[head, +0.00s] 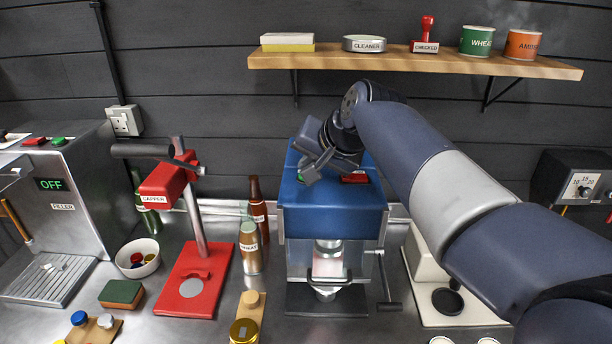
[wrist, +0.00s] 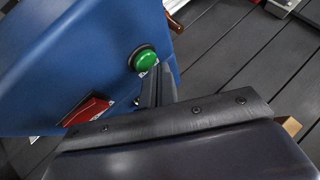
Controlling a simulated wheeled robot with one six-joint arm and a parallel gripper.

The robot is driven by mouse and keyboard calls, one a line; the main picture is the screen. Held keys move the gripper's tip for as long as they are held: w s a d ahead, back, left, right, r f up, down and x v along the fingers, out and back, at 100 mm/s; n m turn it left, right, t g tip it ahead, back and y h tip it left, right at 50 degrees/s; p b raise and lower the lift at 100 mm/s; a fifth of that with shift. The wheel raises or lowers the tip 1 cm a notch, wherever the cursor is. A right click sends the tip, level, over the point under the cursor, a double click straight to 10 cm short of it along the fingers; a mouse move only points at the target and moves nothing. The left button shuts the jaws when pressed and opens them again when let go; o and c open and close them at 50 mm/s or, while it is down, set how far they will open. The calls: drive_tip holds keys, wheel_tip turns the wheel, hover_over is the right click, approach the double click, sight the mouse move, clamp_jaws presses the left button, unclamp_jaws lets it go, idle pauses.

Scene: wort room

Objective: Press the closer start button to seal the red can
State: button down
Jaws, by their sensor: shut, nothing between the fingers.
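The blue closer (head: 333,215) stands in the middle of the counter. On its top are a green button (wrist: 145,58) and a red button (head: 355,178). The red button also shows in the wrist view (wrist: 88,110). My gripper (head: 311,177) is shut and empty, angled down at the green button. In the wrist view its fingertips (wrist: 155,82) are right beside the green button; I cannot tell whether they touch it. In the head view the gripper mostly covers that button. A can (head: 328,264) with a pale, reddish side sits inside the closer, partly hidden by its front bar.
The filler (head: 60,200) is at far left. A crank handle (head: 387,285) sticks out at the closer's right. A wooden shelf (head: 400,62) with cans hangs above my arm.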

drive_tip(key=shift+f, duration=0.4)
idle(0.6)
drive_tip(key=shift+r, duration=0.15)
drive_tip(key=shift+r+p, duration=0.45)
drive_tip(key=shift+r, duration=0.25)
drive_tip(key=shift+r, duration=0.1)
wheel_tip(320, 180, up, 5)
drive_tip(key=p, duration=0.4)
drive_tip(key=shift+f, duration=0.2)
idle(0.4)
